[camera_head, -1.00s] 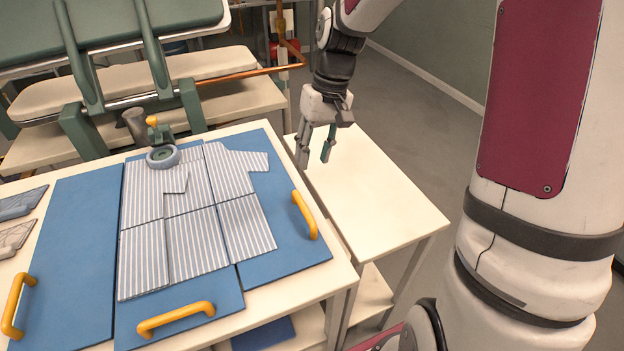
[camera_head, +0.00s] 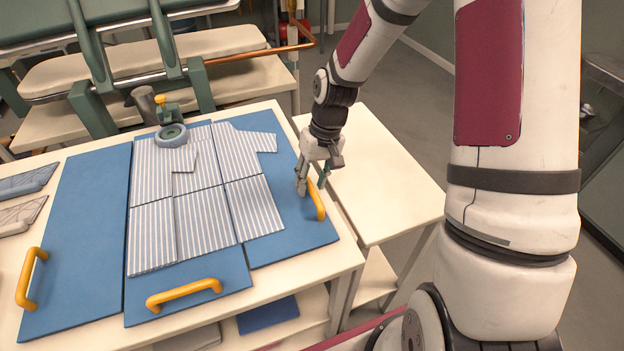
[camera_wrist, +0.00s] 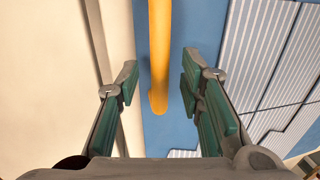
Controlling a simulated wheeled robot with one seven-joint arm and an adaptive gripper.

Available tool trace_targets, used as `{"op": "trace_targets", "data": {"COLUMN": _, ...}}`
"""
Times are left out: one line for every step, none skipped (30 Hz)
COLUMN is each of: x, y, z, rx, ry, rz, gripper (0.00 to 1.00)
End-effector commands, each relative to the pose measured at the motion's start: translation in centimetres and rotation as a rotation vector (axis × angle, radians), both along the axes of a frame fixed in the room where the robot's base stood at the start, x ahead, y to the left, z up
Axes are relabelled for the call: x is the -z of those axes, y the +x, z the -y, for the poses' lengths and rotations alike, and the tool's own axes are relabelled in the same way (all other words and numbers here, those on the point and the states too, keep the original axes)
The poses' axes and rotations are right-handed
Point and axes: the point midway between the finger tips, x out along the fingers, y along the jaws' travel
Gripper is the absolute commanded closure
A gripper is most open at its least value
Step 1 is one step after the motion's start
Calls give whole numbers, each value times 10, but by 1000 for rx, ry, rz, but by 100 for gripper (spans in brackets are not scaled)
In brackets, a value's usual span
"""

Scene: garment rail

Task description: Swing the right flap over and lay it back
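The right flap (camera_head: 294,225) is a blue panel lying flat at the right of the folding board, with a yellow handle (camera_head: 317,201) near its right edge. A striped shirt (camera_head: 207,205) lies spread flat over the board, its right side on this flap. My gripper (camera_head: 313,189) is just above the upper end of the handle. In the wrist view the yellow handle (camera_wrist: 159,50) lies between the line of the open green-padded fingers (camera_wrist: 158,84). The fingers stand apart and do not touch it in that view.
The middle flap has a yellow handle (camera_head: 184,292) at the front, and the left flap (camera_head: 83,240) has another (camera_head: 30,278). A round grey-blue object (camera_head: 172,134) stands at the shirt's collar. A bare white side table (camera_head: 385,175) stands at the right.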

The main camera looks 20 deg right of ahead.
Motion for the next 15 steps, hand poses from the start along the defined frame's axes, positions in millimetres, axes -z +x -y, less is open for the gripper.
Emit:
{"op": "trace_targets", "data": {"x": 1, "y": 0, "z": 0, "rx": 0, "ry": 0, "rz": 0, "gripper": 65}}
{"op": "trace_targets", "data": {"x": 1, "y": 0, "z": 0, "rx": 0, "ry": 0, "rz": 0, "gripper": 65}}
{"op": "trace_targets", "data": {"x": 1, "y": 0, "z": 0, "rx": 0, "ry": 0, "rz": 1, "gripper": 65}}
{"op": "trace_targets", "data": {"x": 1, "y": 0, "z": 0, "rx": 0, "ry": 0, "rz": 1, "gripper": 65}}
{"op": "trace_targets", "data": {"x": 0, "y": 0, "z": 0, "rx": 0, "ry": 0, "rz": 1, "gripper": 65}}
{"op": "trace_targets", "data": {"x": 0, "y": 0, "z": 0, "rx": -1, "ry": 0, "rz": 1, "gripper": 65}}
{"op": "trace_targets", "data": {"x": 0, "y": 0, "z": 0, "rx": 0, "ry": 0, "rz": 1, "gripper": 65}}
{"op": "trace_targets", "data": {"x": 0, "y": 0, "z": 0, "rx": -1, "ry": 0, "rz": 1, "gripper": 72}}
{"op": "trace_targets", "data": {"x": 0, "y": 0, "z": 0, "rx": -1, "ry": 0, "rz": 0, "gripper": 81}}
{"op": "trace_targets", "data": {"x": 0, "y": 0, "z": 0, "rx": -1, "ry": 0, "rz": 0, "gripper": 88}}
{"op": "trace_targets", "data": {"x": 0, "y": 0, "z": 0, "rx": -1, "ry": 0, "rz": 1, "gripper": 95}}
{"op": "trace_targets", "data": {"x": 0, "y": 0, "z": 0, "rx": -1, "ry": 0, "rz": 0, "gripper": 100}}
{"op": "trace_targets", "data": {"x": 0, "y": 0, "z": 0, "rx": -1, "ry": 0, "rz": 1, "gripper": 100}}
{"op": "trace_targets", "data": {"x": 0, "y": 0, "z": 0, "rx": -1, "ry": 0, "rz": 1, "gripper": 100}}
{"op": "trace_targets", "data": {"x": 0, "y": 0, "z": 0, "rx": -1, "ry": 0, "rz": 1, "gripper": 100}}
